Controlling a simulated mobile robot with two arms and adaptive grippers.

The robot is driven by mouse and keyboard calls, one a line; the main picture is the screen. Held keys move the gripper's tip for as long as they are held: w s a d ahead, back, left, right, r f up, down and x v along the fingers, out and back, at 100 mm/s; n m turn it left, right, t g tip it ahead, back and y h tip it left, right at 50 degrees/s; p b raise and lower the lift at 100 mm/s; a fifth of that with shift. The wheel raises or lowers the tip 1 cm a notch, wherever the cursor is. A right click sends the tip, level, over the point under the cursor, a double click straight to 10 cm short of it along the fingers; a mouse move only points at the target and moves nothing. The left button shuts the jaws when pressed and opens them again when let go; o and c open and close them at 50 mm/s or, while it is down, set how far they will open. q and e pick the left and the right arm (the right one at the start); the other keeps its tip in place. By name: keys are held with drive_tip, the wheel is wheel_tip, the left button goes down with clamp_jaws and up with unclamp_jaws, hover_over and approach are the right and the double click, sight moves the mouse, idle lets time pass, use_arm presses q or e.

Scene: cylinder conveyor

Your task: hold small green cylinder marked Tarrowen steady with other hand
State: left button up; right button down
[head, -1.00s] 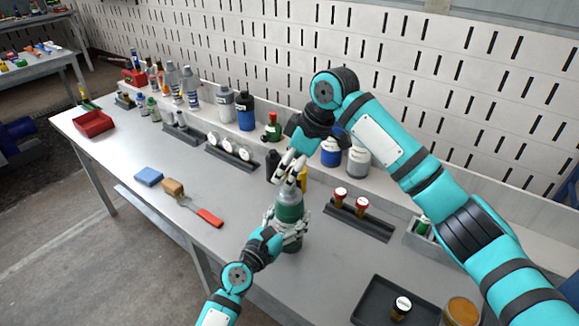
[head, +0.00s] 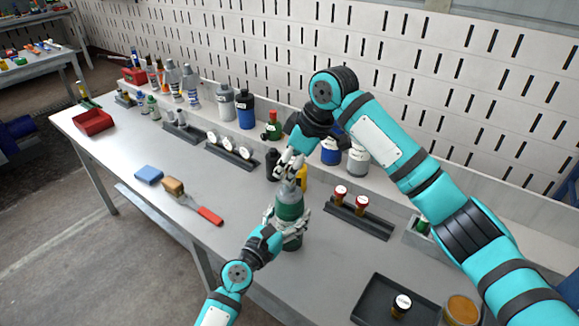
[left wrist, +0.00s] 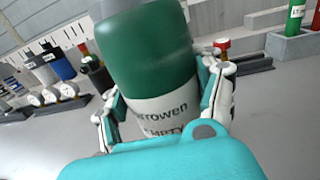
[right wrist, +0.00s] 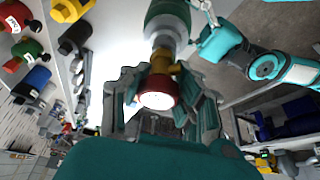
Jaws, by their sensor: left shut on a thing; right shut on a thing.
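The small green cylinder (head: 289,207) has a grey shoulder and stands roughly upright at the middle of the bench. In the left wrist view its white label (left wrist: 165,112) reads "...rrowen" and "EMPTY". My left gripper (head: 291,229) is shut around its lower body from the front. My right gripper (head: 290,170) is above it, shut at the cylinder's top. In the right wrist view a brass fitting with a red, white-faced cap (right wrist: 157,93) sits between the right fingers, in line with the cylinder (right wrist: 168,18). I cannot tell whether the cylinder's base touches the bench.
A rack with two red-capped fittings (head: 350,197) stands right of the cylinder. A black tray (head: 375,308) lies at the front right. A brush with a red handle (head: 209,216) and a blue block (head: 149,175) lie left. Several bottles line the back.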

drive_tip(key=m+t, duration=0.1)
drive_tip(key=m, duration=0.1)
drive_tip(key=m+h, duration=0.1)
drive_tip(key=m, duration=0.2)
drive_tip(key=shift+w+t, duration=0.1)
drive_tip(key=shift+t, duration=0.3)
drive_tip(key=m+h, duration=0.1)
drive_tip(key=m, duration=0.3)
drive_tip(key=shift+t, duration=0.3)
drive_tip(key=shift+m+h, duration=0.6)
drive_tip(key=shift+m, duration=0.5)
drive_tip(key=shift+d, duration=0.1)
drive_tip(key=m+h, duration=0.1)
drive_tip(key=m, duration=0.2)
drive_tip(key=shift+m+h, duration=0.3)
drive_tip(key=shift+m, duration=0.1)
drive_tip(key=shift+m+h, duration=0.4)
drive_tip(key=shift+m, duration=0.6)
